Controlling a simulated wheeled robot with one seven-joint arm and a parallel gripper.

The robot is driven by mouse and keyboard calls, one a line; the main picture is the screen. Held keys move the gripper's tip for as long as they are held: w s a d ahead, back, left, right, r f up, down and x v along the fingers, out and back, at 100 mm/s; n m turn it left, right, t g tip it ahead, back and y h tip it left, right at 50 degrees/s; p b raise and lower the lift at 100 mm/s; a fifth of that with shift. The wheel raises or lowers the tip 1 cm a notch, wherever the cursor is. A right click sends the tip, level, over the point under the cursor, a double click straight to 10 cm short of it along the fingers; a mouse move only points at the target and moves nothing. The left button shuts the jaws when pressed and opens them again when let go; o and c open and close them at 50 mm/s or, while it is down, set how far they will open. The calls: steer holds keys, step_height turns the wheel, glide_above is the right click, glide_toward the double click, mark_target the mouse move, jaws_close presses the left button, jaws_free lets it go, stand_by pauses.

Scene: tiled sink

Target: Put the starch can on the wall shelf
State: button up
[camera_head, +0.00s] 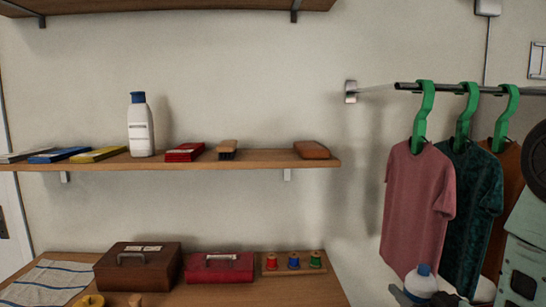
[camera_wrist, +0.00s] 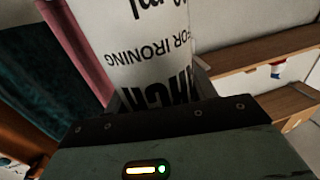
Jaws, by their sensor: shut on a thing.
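The starch can (camera_head: 421,281) is white with a blue cap and shows at the bottom right of the head view, its lower part cut off by the frame edge. In the wrist view the can (camera_wrist: 150,40) fills the upper middle, with dark upside-down lettering that includes "FOR IRONING". My gripper (camera_wrist: 157,97) is shut on the can. The wall shelf (camera_head: 250,160) is a wooden board on the wall, left of and higher in the picture than the can.
On the shelf stand a white blue-capped bottle (camera_head: 141,128), flat packets, a red item (camera_head: 184,153), a brush (camera_head: 227,149) and a brown block (camera_head: 312,150). Gaps show between them. Hanging shirts (camera_head: 418,205) are close behind the can. A higher shelf (camera_head: 170,5) is overhead; boxes stand below.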

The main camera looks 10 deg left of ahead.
steer(key=w+d+f+m+t+h, duration=0.2)
steer(key=d+m+h, duration=0.3)
steer(key=d, duration=0.9)
steer(key=h, duration=0.3)
steer(key=shift+w+f, duration=0.2)
steer(key=shift+w, duration=0.2)
steer(key=shift+d+r, duration=0.1)
steer(key=shift+d, duration=0.05)
